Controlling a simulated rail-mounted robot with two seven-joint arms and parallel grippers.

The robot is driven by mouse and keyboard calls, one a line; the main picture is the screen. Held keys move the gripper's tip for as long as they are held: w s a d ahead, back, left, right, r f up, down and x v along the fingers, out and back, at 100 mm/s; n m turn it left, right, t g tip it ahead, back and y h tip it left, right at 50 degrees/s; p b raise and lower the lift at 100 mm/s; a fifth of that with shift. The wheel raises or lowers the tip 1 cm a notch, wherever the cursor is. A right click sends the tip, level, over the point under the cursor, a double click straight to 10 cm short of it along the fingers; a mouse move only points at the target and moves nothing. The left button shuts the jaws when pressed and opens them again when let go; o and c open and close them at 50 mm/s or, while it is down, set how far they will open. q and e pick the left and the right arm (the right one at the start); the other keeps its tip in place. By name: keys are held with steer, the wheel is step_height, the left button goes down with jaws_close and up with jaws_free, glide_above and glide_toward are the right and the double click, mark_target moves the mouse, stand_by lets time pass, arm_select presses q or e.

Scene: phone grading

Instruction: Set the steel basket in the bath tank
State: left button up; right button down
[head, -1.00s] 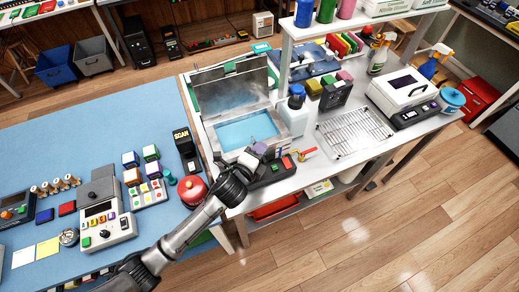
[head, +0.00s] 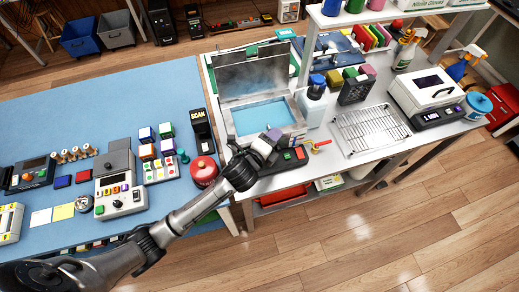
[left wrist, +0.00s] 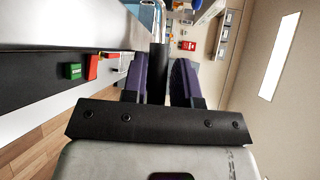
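The bath tank (head: 229,122) stands on the white bench with its steel lid (head: 255,72) raised and blue liquid inside. My left gripper (head: 273,138) is at the tank's front right corner, above a dark control box. Its two purple-padded fingers (left wrist: 160,80) show apart in the left wrist view. A dark bar (left wrist: 157,72) shows between them, and I cannot tell whether it is gripped. I cannot make out a basket in the tank or at the gripper. A steel wire rack or shallow basket (head: 370,130) lies on the bench to the right. My right gripper is not in view.
The control box (head: 291,157) has green and red buttons. A blue-capped bottle (head: 315,95) stands right of the tank. The shelf post rises behind the bottle.

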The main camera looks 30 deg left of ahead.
arm_select(q)
steer(key=s, duration=0.2)
steer(key=s+a, duration=0.1)
steer(key=s, duration=0.5)
steer(key=shift+s+a+f+p, duration=0.15)
steer(key=shift+s+p, duration=0.1)
steer(key=shift+p, duration=0.15)
steer(key=s, duration=0.1)
steer(key=s+r, duration=0.1)
steer(key=s, duration=0.3)
steer(key=shift+a+r, duration=0.3)
steer(key=shift+r, duration=0.05)
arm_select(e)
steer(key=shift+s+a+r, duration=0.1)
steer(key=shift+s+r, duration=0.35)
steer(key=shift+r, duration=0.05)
